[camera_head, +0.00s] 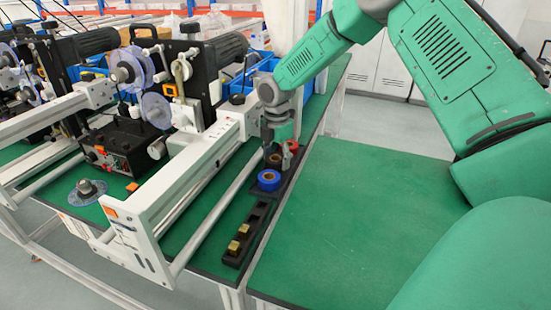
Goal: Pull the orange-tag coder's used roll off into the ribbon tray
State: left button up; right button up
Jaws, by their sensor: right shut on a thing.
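The near coder (190,85) stands on the green bench, with clear discs (157,110) on its front face. An orange tag (110,211) sits at the near end of its white frame, and another orange patch is on the black box below. My right gripper (277,158) points down over a black tray (286,183) beside the frame. It is shut on a small dark red roll, mostly hidden between its fingers. A blue roll (269,179) sits in the tray just nearer, and a reddish roll (291,146) shows behind the fingers. My left gripper is out of view.
A black holder (247,235) with yellow blocks lies nearer on the bench. A clear disc with a metal hub (87,191) lies at the left. White rails run along the coder. The green table (345,225) at the right is clear.

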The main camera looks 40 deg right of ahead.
jog(key=shift+d+f, duration=0.45)
jog(key=shift+d, duration=0.3)
jog(key=o, duration=1.2)
jog(key=shift+d+f, duration=0.1)
jog(key=shift+d, duration=0.25)
jog(key=shift+c, duration=0.2)
jog(key=shift+d+f, duration=0.1)
jog(key=shift+d, duration=0.1)
jog(key=shift+a+r, duration=0.3)
jog(key=shift+a, duration=0.5)
jog(key=shift+a+r, duration=0.1)
jog(key=shift+r, duration=0.45)
jog(key=r, duration=0.3)
jog(key=d+r, duration=0.1)
jog(key=r, duration=0.2)
jog(key=shift+w+d, duration=0.1)
jog(key=r, duration=0.4)
jog(key=shift+a, duration=0.4)
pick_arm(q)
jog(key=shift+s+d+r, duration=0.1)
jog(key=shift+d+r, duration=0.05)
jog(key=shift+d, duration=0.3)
pick_arm(e)
jog(key=shift+a+r, duration=0.3)
jog(key=shift+r, duration=0.15)
